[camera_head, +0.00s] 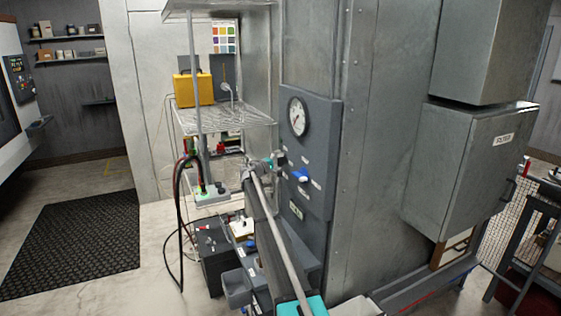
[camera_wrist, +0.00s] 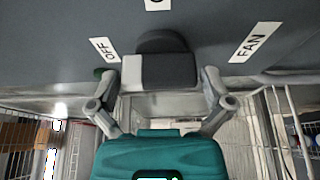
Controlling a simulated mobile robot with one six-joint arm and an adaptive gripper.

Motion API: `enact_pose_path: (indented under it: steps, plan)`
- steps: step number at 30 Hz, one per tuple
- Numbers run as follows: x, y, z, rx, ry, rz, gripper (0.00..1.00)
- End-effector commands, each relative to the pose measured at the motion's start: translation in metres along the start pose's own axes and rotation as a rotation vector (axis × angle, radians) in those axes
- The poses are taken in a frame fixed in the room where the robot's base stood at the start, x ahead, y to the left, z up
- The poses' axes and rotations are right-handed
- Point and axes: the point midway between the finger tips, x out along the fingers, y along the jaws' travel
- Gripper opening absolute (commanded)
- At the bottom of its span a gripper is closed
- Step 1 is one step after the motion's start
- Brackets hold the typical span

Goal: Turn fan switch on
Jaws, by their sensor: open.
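In the wrist view, a dark knob-like switch (camera_wrist: 165,68) with a light grey left part projects from the grey panel. It sits between labels reading "OFF" (camera_wrist: 104,49) and "FAN" (camera_wrist: 249,42). My gripper (camera_wrist: 158,88) is open, with one finger on each side of the switch; whether either touches it I cannot tell. In the head view, my gripper (camera_head: 276,160) is at the left part of the control panel (camera_head: 318,140), below the round gauge (camera_head: 298,117) and left of a blue knob (camera_head: 301,175). The switch is not clearly visible there.
A wire shelf (camera_head: 222,121) with a yellow case (camera_head: 191,89) stands behind and left of my gripper. A grey cabinet (camera_head: 470,170) projects at the right. Bins and a dark box (camera_head: 215,262) lie below the panel. Open floor with a black mat (camera_head: 77,238) is at left.

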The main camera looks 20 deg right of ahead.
Motion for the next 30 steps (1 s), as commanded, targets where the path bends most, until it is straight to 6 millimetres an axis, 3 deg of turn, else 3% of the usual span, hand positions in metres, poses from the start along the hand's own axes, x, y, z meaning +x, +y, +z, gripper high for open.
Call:
enact_pose_path:
  steps: [14,23,30]
  plan:
    - [0.0071,0.0000,-0.0001,0.000,0.001,0.000,0.98]
    - [0.0068,-0.0001,-0.0002,0.000,0.000,0.000,0.44]
    - [0.0075,-0.0007,0.0005,0.012,-0.001,0.004,0.44]
